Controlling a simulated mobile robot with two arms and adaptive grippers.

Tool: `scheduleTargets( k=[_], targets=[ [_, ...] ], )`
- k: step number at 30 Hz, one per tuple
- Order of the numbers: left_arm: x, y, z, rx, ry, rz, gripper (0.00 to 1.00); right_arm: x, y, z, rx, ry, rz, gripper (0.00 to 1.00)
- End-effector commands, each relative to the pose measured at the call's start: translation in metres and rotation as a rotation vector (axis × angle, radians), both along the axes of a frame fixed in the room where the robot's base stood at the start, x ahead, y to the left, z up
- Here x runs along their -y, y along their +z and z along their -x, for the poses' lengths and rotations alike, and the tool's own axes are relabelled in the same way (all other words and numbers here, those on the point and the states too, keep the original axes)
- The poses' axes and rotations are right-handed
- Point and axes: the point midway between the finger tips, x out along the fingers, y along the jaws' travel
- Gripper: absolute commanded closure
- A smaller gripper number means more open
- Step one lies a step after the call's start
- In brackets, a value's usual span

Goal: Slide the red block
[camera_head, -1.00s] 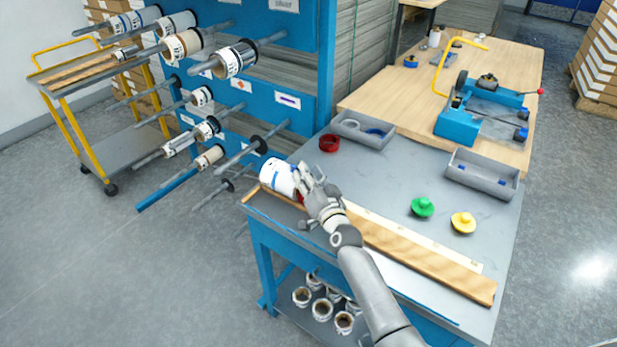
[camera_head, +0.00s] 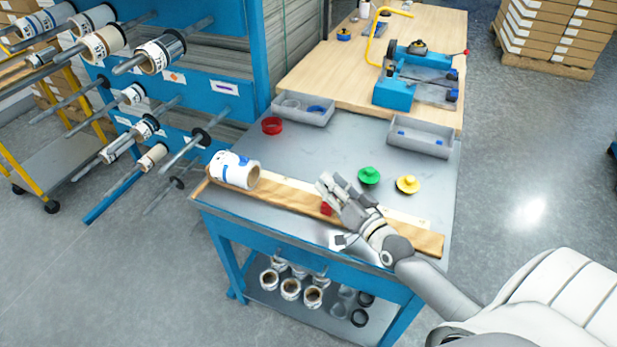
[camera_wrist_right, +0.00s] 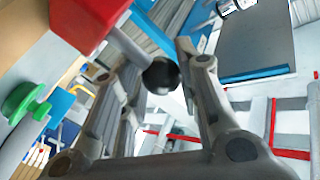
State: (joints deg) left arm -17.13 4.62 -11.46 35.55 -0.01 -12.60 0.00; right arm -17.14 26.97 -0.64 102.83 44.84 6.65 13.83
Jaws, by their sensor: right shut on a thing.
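The red block (camera_head: 326,208) sits on the wooden strip with a pale scale (camera_head: 285,197) along the table's front edge, partly covered by my right gripper (camera_head: 335,188). In the right wrist view the red block (camera_wrist_right: 85,20) is large at the upper left. A grey rod with a black ball knob (camera_wrist_right: 161,76) reaches from it between the fingers of my right gripper (camera_wrist_right: 160,60), which is shut on this knob. A white roll with blue marks (camera_head: 235,170) lies at the strip's left end, apart from the block. My left gripper is not in view.
A green knobbed piece (camera_head: 369,176) and a yellow one (camera_head: 408,184) stand behind the strip on the right. A red ring (camera_head: 271,125) and two grey trays (camera_head: 418,149) are farther back. The grey tabletop between is clear. Several rolls stand on the lower shelf.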

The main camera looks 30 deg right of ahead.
Motion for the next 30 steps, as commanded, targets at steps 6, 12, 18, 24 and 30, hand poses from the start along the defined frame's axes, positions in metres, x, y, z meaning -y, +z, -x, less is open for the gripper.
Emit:
scheduleTargets(
  k=[6,12,18,24,30],
  targets=[
    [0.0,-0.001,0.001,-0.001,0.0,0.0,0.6,0.01,-0.012,0.02,-0.027,0.004,-0.013,1.0],
    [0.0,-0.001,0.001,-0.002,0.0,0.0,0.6,0.012,-0.012,0.023,-0.027,0.003,-0.017,1.0],
    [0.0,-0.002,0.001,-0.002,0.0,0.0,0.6,0.012,-0.013,0.023,-0.027,0.003,-0.018,1.0],
    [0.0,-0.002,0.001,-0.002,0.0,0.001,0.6,0.012,-0.011,0.023,-0.023,0.003,-0.014,0.48],
    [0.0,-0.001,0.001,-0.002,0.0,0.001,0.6,0.013,-0.007,0.022,-0.015,0.001,-0.009,0.45]
  ],
)
